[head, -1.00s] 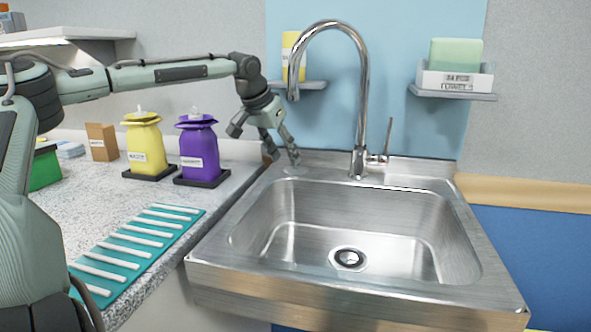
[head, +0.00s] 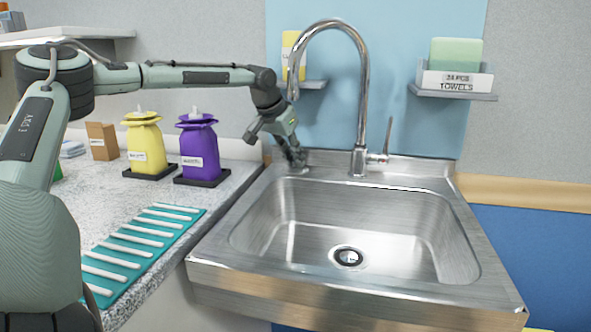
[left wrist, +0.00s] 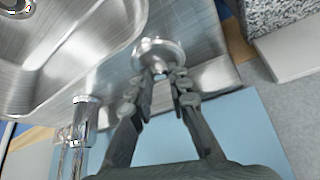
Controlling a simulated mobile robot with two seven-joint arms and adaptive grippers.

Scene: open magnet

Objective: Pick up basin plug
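The basin plug (left wrist: 158,53) is a round, shiny metal disc with a small knob, lying on the sink's back-left ledge. In the head view the plug (head: 298,170) shows only partly, just below my left fingertips. My left gripper (head: 295,158) points down over it. In the left wrist view my left gripper (left wrist: 160,82) is open, with one finger on each side of the plug's knob and a gap between them. I cannot tell whether either finger touches the knob. My right gripper is not in view.
The steel sink (head: 270,275) has an empty basin with a round drain (head: 348,257). A tall curved faucet (head: 362,110) stands right of my left gripper. A purple bottle (head: 198,150) and a yellow bottle (head: 145,147) stand on the counter to the left. A teal mat (head: 122,263) lies nearer.

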